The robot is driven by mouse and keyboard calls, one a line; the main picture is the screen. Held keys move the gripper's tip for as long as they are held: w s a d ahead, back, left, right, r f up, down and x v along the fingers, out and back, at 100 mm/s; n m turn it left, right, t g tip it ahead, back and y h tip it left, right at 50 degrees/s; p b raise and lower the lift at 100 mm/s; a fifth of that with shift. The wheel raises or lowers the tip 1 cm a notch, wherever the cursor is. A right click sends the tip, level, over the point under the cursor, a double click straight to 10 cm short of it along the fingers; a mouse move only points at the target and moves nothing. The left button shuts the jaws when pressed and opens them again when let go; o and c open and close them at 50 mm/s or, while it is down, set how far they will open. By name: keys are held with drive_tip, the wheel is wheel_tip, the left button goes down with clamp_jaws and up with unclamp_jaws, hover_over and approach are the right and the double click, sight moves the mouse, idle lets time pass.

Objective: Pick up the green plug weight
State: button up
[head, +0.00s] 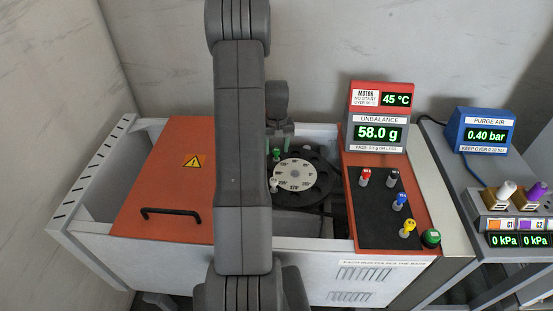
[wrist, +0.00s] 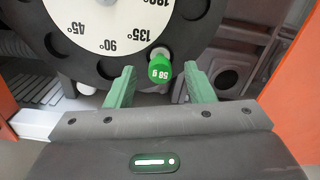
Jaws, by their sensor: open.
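The green plug weight (wrist: 160,69) stands at the edge of the black rotor disc, between my open green fingers in the wrist view. Its label is upside down and hard to read. My gripper (wrist: 159,75) is open, with a gap on each side of the plug, and I cannot tell their depth relation. In the head view the green plug (head: 276,154) shows small at the upper left rim of the disc, and my gripper (head: 279,140) is just behind it, partly hidden by my arm.
The rotor has a white angle dial (head: 302,180) and a white plug (head: 273,185) at its left. An orange cover (head: 165,170) lies left. A black panel (head: 387,210) holds red, black, blue and yellow plugs. The unbalance display (head: 378,133) reads 58.0 g.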

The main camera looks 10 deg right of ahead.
drive_tip(key=shift+f, duration=1.2)
clamp_jaws()
